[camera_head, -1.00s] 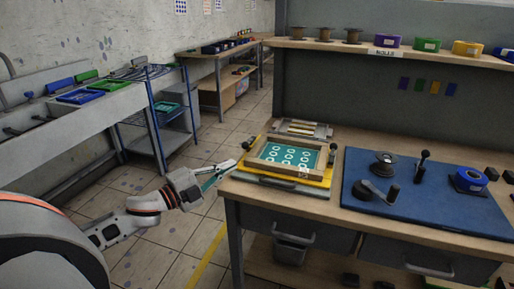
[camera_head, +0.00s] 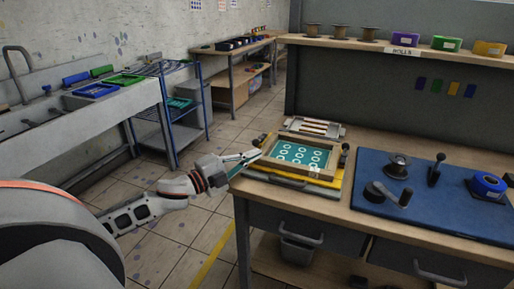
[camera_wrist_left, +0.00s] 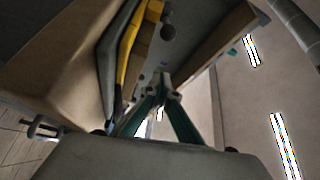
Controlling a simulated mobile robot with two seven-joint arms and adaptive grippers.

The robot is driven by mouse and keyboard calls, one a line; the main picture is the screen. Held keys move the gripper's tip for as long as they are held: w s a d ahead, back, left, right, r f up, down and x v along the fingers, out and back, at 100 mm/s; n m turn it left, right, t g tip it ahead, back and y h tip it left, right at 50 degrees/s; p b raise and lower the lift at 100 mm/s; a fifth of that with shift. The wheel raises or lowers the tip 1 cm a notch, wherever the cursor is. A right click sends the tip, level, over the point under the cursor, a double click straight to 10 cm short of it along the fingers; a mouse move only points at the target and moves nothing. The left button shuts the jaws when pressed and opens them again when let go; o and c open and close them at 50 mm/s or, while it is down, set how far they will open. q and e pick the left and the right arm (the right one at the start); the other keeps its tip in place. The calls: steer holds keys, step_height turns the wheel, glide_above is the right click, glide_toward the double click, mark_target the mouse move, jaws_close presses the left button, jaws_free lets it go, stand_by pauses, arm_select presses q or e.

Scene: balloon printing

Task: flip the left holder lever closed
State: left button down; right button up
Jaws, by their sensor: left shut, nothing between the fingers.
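The screen-printing frame (camera_head: 297,154) has a wooden border and a teal screen with white rings. It lies on a yellow and grey base (camera_head: 285,179) at the bench's left end. The left holder lever (camera_head: 256,142) shows as a small dark knob at the frame's left side; its angle is too small to tell. The right holder lever (camera_head: 345,147) has a dark knob at the right side. My left gripper (camera_head: 256,155) is shut and empty, just below the left knob; I cannot tell whether they touch.
A blue mat (camera_head: 430,205) with a crank, a black lever and a blue tape roll lies to the right. A slatted rack (camera_head: 314,127) stands behind the frame. Open floor lies left of the bench.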

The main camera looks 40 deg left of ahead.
mark_target(266, 158)
arm_select(q)
steer(key=x, duration=0.5)
steer(key=shift+w+r, duration=0.1)
steer(key=shift+w, duration=0.05)
steer(key=a, duration=0.1)
steer(key=a+f, duration=0.1)
steer(key=shift+w+a, duration=0.15)
steer(key=shift+a, duration=0.15)
steer(key=shift+a+b, duration=0.3)
steer(key=shift+a, duration=0.25)
